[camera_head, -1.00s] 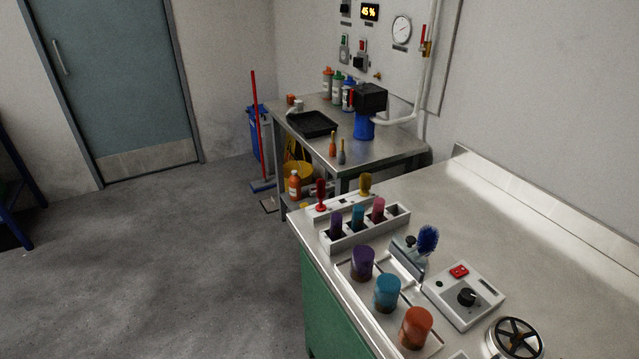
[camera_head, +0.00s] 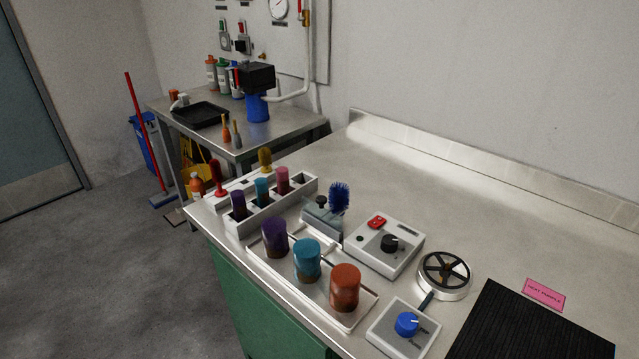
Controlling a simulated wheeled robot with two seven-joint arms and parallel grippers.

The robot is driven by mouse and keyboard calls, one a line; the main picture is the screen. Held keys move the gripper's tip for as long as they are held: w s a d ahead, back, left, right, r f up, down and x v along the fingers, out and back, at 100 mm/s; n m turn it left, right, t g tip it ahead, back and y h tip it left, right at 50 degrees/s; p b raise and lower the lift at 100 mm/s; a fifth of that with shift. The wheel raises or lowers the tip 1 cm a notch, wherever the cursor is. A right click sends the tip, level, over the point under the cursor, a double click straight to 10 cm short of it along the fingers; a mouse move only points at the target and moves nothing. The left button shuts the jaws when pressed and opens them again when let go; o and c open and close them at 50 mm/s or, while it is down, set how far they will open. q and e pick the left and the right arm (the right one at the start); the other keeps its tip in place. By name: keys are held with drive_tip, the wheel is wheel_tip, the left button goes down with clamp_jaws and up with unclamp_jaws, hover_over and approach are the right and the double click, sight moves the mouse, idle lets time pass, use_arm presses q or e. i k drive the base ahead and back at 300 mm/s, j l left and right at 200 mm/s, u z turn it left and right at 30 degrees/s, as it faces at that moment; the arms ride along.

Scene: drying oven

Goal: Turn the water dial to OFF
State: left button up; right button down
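A blue dial (camera_head: 407,324) sits on a small light-grey box (camera_head: 384,341) near the front edge of the steel counter. Its white pointer mark shows, but the lettering around it is too small to read. A black dial (camera_head: 389,243) sits on a larger grey box (camera_head: 362,256) behind it, with a red switch (camera_head: 377,222) beside it. The frames do not show a readable label saying which dial is for water. Neither of my grippers is in view.
A tray (camera_head: 350,322) with purple, teal and orange jars stands left of the blue dial. A round spoked fixture (camera_head: 444,275), a black ribbed mat (camera_head: 530,335) and a pink note (camera_head: 543,294) lie to the right. The counter's back (camera_head: 480,200) is clear.

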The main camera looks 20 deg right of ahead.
sight(406, 325)
drive_tip(key=z, duration=1.25)
